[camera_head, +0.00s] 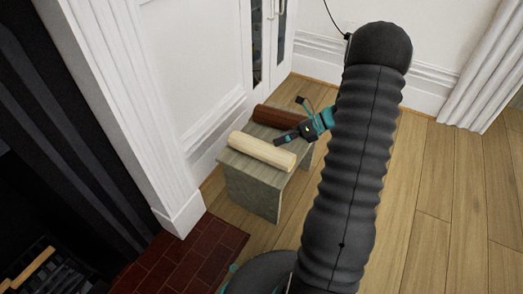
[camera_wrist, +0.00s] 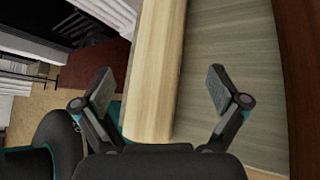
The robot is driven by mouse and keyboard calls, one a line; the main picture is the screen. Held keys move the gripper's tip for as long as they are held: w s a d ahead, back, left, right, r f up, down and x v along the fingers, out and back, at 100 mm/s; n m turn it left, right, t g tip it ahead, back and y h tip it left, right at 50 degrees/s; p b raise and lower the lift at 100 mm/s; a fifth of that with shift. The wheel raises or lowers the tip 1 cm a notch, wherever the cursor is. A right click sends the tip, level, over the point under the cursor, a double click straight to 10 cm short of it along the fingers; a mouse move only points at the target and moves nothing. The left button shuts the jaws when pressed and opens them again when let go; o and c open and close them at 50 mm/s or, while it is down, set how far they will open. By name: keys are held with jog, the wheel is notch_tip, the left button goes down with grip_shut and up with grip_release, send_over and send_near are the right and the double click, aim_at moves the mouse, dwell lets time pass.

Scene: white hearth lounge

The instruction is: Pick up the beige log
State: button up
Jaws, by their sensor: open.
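The beige log (camera_head: 262,150) lies along the front part of a small grey-green bench (camera_head: 253,188). In the wrist view the beige log (camera_wrist: 158,75) runs up the picture and passes between my two open fingers. My gripper (camera_head: 291,119) is open beside the log's right end in the head view. It also shows in the wrist view (camera_wrist: 157,90), with one finger on each side of the log and a gap on both sides. I cannot tell how far the fingertips are above the bench top.
A dark reddish-brown log (camera_head: 276,117) lies behind on the same bench, parallel to the beige one. White wall panelling (camera_head: 195,90) stands close on the left. A red brick hearth (camera_head: 190,258) is at lower left. Wooden floor (camera_head: 440,190) is free on the right.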

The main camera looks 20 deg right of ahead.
aim_at(267, 144)
jog(key=b+x, duration=0.1)
jog(key=x, duration=0.4)
jog(key=shift+a, duration=0.2)
jog(key=shift+w+r, duration=0.1)
grip_shut()
